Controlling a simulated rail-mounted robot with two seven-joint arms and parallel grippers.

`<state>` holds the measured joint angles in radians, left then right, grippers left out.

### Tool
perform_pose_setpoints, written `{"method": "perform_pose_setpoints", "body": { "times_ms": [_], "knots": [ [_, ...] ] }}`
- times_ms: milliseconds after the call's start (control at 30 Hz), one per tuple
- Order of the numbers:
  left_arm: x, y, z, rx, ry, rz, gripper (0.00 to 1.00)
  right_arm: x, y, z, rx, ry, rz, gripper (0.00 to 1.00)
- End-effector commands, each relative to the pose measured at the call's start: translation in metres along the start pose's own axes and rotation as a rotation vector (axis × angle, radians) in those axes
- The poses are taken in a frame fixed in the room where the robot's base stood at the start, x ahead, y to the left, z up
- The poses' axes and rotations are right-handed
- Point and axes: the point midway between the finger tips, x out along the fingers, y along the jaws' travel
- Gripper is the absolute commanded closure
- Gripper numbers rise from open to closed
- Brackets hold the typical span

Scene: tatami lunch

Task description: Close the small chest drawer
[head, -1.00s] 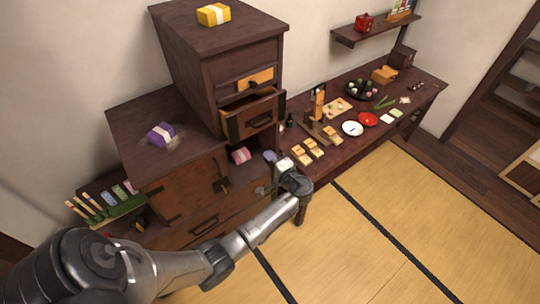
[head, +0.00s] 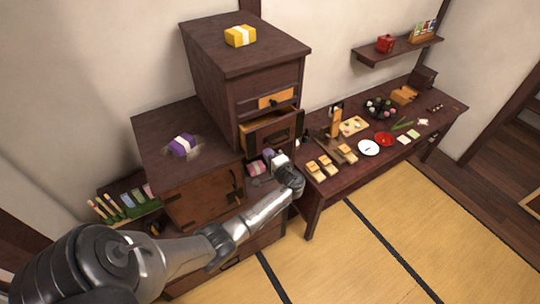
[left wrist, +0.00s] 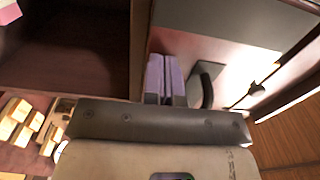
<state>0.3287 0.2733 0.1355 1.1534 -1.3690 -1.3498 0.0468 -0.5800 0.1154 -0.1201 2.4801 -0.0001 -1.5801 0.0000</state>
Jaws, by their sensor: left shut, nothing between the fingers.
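The small dark chest (head: 262,75) stands on a larger cabinet. Its lower drawer (head: 272,133) is pulled out, with its opening showing above the front. My left gripper (head: 267,156) is shut and empty, just below and in front of this drawer in the head view. In the left wrist view its two closed fingers (left wrist: 165,78) lie beside a black curved handle (left wrist: 207,85) on a pale-lit front that appears to be the drawer's. I cannot tell whether they touch it. My right gripper is not in view.
A yellow bundle (head: 240,36) lies on the chest and a purple bundle (head: 182,145) on the cabinet (head: 160,125). A pink bundle (head: 257,168) is close to my gripper. A low table (head: 350,178) with food and plates stands right; the tatami (head: 345,255) is clear.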

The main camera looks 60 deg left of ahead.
Motion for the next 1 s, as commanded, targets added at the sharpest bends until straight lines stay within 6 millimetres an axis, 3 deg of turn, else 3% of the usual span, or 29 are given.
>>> {"method": "perform_pose_setpoints", "body": {
  "times_ms": [267, 600, 1000],
  "knots": [
    [0.003, 0.001, 0.0, 0.0, -0.001, -0.001, 1.0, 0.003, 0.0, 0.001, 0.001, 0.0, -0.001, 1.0],
    [0.048, 0.001, 0.0, -0.001, -0.001, -0.001, 1.0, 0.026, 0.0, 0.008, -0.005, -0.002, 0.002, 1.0],
    [0.046, 0.001, 0.001, 0.001, -0.001, 0.001, 1.0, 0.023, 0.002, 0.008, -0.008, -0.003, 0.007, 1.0]
  ]
}}
